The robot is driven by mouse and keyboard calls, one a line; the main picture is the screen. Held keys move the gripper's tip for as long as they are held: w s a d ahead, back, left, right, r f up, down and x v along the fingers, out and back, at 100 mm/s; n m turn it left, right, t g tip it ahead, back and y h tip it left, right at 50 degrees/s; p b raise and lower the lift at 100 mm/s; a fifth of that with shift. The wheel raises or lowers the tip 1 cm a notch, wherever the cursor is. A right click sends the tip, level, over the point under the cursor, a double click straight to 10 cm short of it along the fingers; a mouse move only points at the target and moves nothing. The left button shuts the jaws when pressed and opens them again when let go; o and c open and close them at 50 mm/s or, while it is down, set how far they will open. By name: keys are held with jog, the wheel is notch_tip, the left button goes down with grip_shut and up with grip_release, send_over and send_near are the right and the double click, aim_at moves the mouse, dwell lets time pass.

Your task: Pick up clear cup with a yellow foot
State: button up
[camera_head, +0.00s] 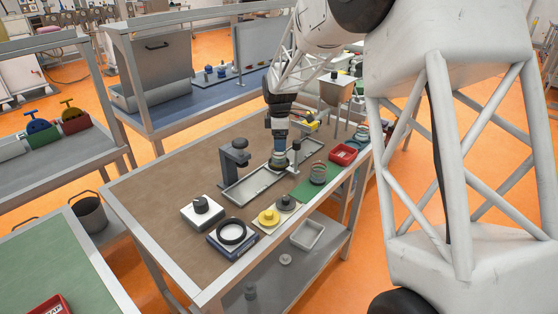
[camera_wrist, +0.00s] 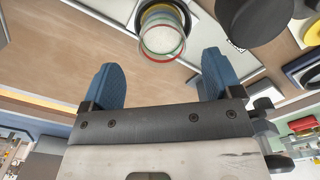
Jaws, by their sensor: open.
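A clear cup (camera_wrist: 163,32) with thin coloured rings, red and green among them, shows at the top of the wrist view. It lies just beyond my fingertips, roughly centred between them. A yellow foot cannot be made out clearly there. In the head view a small glassy piece with a yellowish edge (camera_head: 278,164) is under my gripper (camera_head: 279,148), over the shallow metal tray. My gripper also shows in the wrist view (camera_wrist: 160,62), its two blue fingers wide apart with nothing between them. My gripper hides part of the cup in the head view.
A red bin (camera_head: 343,154) and yellow disc (camera_head: 268,217) are nearby.

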jog(key=shift+s+f, duration=0.15)
jog(key=shift+f, duration=2.45)
jog(key=c, duration=1.1)
jog(key=shift+r, duration=0.2)
jog(key=shift+r, duration=0.5)
notch_tip(320, 180, up, 2)
jog(key=shift+r, duration=0.1)
jog(key=s, duration=0.5)
jog(key=s+d+r, duration=0.1)
jog(key=s, duration=0.4)
jog(key=s+d, duration=0.1)
jog(key=s, duration=0.4)
jog(key=shift+s+r, duration=0.2)
jog(key=shift+s, duration=0.2)
